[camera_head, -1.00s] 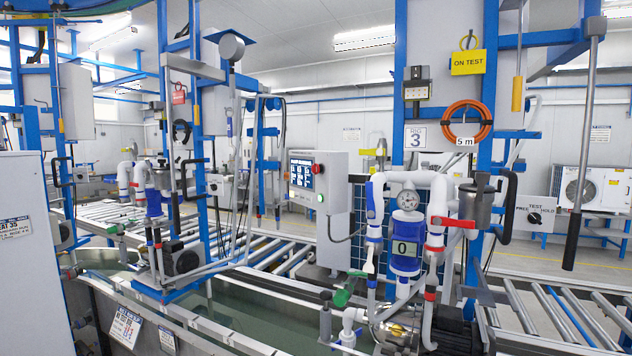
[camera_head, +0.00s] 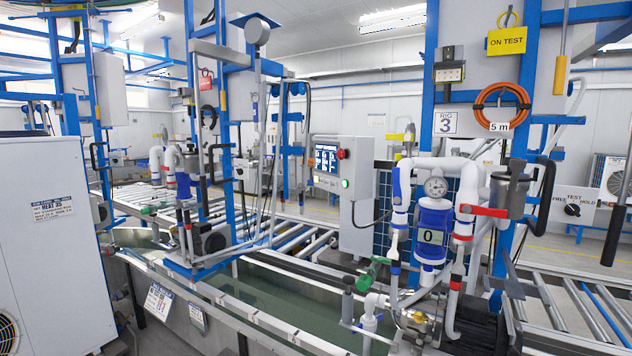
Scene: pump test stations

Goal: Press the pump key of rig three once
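Rig three stands right of centre, marked by a "RIG 3" plate (camera_head: 445,122) on its blue post. It carries white pipework, a round gauge (camera_head: 436,187), a blue filter housing marked 0 (camera_head: 431,232) and a red lever handle (camera_head: 484,211). A grey control box (camera_head: 343,194) to its left has a lit blue screen (camera_head: 326,158), a red button (camera_head: 342,154) and a small green light (camera_head: 345,183). I cannot make out which key is the pump key. Neither of my grippers shows in the head view.
A yellow "ON TEST" tag (camera_head: 506,41) and an orange hose coil (camera_head: 501,107) hang on the rig's post. A water trough (camera_head: 270,290) runs along the front. A white cabinet (camera_head: 58,245) stands at left. Roller conveyors (camera_head: 570,315) lie at right.

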